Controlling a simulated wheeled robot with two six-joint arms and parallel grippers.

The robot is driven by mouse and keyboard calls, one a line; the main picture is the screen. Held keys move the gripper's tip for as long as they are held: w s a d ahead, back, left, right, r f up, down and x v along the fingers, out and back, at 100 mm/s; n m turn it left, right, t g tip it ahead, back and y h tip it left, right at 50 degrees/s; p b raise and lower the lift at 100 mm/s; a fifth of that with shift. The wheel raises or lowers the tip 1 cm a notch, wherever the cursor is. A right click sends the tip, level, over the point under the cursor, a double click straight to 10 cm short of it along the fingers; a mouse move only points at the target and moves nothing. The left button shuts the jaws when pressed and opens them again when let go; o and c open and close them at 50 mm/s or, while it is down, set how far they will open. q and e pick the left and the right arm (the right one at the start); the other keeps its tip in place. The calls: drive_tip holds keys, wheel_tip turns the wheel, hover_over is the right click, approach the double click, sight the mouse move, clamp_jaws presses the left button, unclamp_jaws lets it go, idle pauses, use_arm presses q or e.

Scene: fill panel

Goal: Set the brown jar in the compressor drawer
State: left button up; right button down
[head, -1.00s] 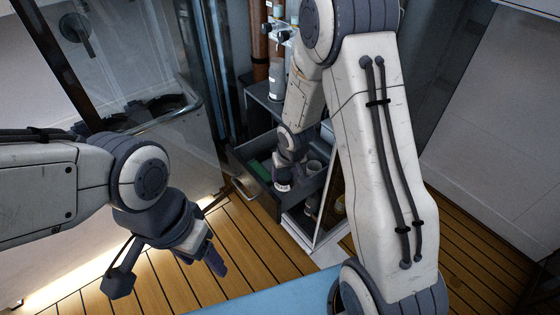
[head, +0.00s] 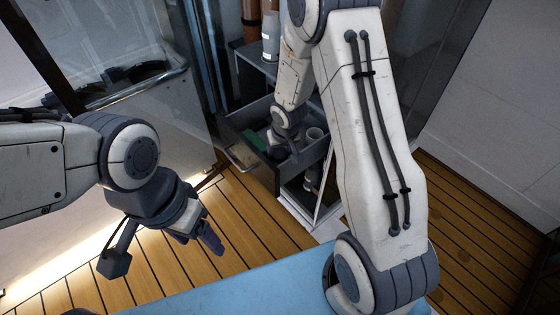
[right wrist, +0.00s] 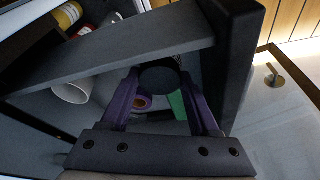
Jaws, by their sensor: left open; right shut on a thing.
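The compressor drawer (head: 250,160) is pulled out of the grey cabinet. My right gripper (head: 292,152) reaches down inside it. In the right wrist view its purple fingers (right wrist: 160,92) are closed on a dark round-topped object, apparently the brown jar (right wrist: 160,76). Its brown colour is not clear there, and the arm hides it in the head view. Whether the jar touches the drawer floor I cannot tell. My left gripper (head: 198,238) is open and empty, over the wooden floor left of the drawer.
The drawer also holds a white cup (right wrist: 70,88), a green item (right wrist: 178,104) and an orange-centred ring (right wrist: 142,102). A glass panel (head: 150,60) stands left; a blue surface (head: 240,280) lies in front.

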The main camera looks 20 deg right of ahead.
use_arm(q)
drive_tip(key=shift+f+b, duration=0.55)
drive_tip(key=shift+f, duration=0.5)
use_arm(e)
drive_tip(key=shift+f, duration=1.05)
drive_tip(key=shift+f, duration=0.15)
drive_tip(key=shift+c, duration=2.1)
unclamp_jaws()
use_arm(q)
drive_tip(key=shift+f, duration=0.15)
